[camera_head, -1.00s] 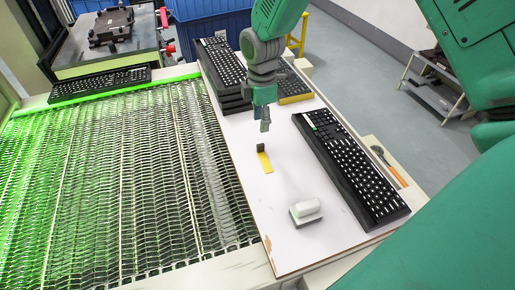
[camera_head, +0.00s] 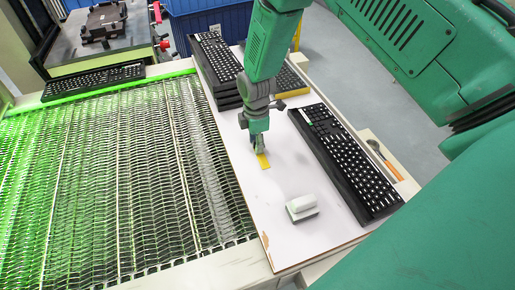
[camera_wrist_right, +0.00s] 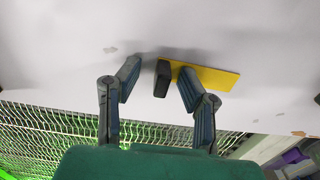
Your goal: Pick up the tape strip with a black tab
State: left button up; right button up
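The yellow tape strip (camera_head: 263,161) lies on the white board in the head view, partly hidden by my right gripper (camera_head: 257,146). In the right wrist view the strip (camera_wrist_right: 215,77) runs to the right from its black tab (camera_wrist_right: 162,78), which stands up from the board. The fingers of my right gripper (camera_wrist_right: 157,88) are apart, one on each side of the black tab, with a clear gap on the left and a smaller one on the right. Nothing is held between them. My left gripper is not in view.
A black keyboard (camera_head: 345,160) lies to the right on the white board (camera_head: 250,205). A white-topped block (camera_head: 301,208) sits in front. Stacked keyboards (camera_head: 215,62) are behind, and the mesh conveyor (camera_head: 100,190) is on the left. An orange-handled tool (camera_head: 391,169) lies at far right.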

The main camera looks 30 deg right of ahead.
jog(key=shift+d, duration=0.1)
grip_shut()
notch_tip(320, 180, up, 10)
dwell(0.5)
dwell(0.3)
